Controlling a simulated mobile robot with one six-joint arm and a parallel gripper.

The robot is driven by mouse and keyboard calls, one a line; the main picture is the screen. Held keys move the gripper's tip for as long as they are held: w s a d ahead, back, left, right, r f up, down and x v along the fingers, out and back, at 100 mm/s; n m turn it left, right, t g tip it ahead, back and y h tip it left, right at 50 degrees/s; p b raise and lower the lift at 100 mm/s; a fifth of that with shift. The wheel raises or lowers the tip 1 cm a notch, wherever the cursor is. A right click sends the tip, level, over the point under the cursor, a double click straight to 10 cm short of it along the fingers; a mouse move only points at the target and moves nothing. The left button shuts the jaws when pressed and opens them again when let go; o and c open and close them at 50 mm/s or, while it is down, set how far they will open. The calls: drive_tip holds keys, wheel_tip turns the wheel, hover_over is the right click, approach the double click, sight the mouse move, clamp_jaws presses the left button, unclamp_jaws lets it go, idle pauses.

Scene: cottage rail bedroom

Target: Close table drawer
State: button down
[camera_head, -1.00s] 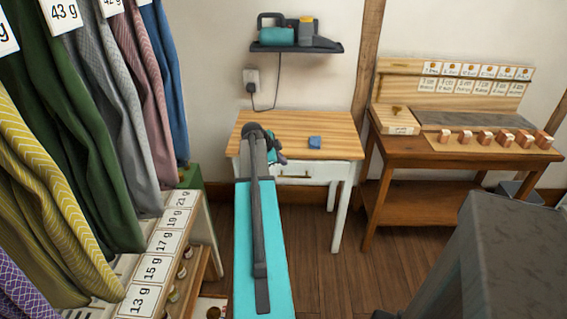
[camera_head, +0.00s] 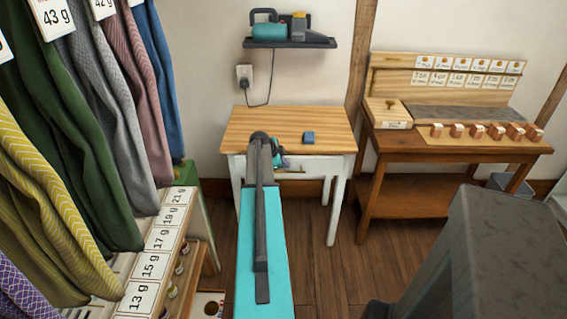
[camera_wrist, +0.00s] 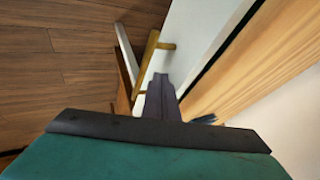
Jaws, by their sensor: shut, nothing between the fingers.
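The small table (camera_head: 262,121) has a light wooden top and white legs, and stands against the back wall. Its white drawer front (camera_head: 318,164) shows under the top, partly hidden by my arm. In the wrist view the white drawer front (camera_wrist: 192,42) has a brass handle (camera_wrist: 149,58), and a dark narrow strip runs between the front and the wooden top (camera_wrist: 250,72). My gripper (camera_wrist: 162,82) is shut and empty, its fingertips close to the drawer front beside the handle; contact cannot be told. In the head view my arm mostly hides it.
Hanging clothes (camera_head: 60,150) and a labelled rack (camera_head: 150,255) are on the left. Bare floor (camera_head: 330,270) lies in front of the table.

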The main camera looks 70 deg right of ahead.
drive_tip(key=shift+w+d+b, duration=0.25)
drive_tip(key=shift+d+b, duration=0.25)
drive_tip(key=shift+d, duration=0.1)
drive_tip(key=shift+w+d+b, duration=0.25)
drive_tip(key=shift+d+b, duration=0.25)
drive_tip(key=shift+d, duration=0.1)
drive_tip(key=shift+r, duration=0.1)
drive_tip(key=v, duration=1)
drive_tip(key=shift+p, duration=0.4)
drive_tip(key=shift+a, duration=0.1)
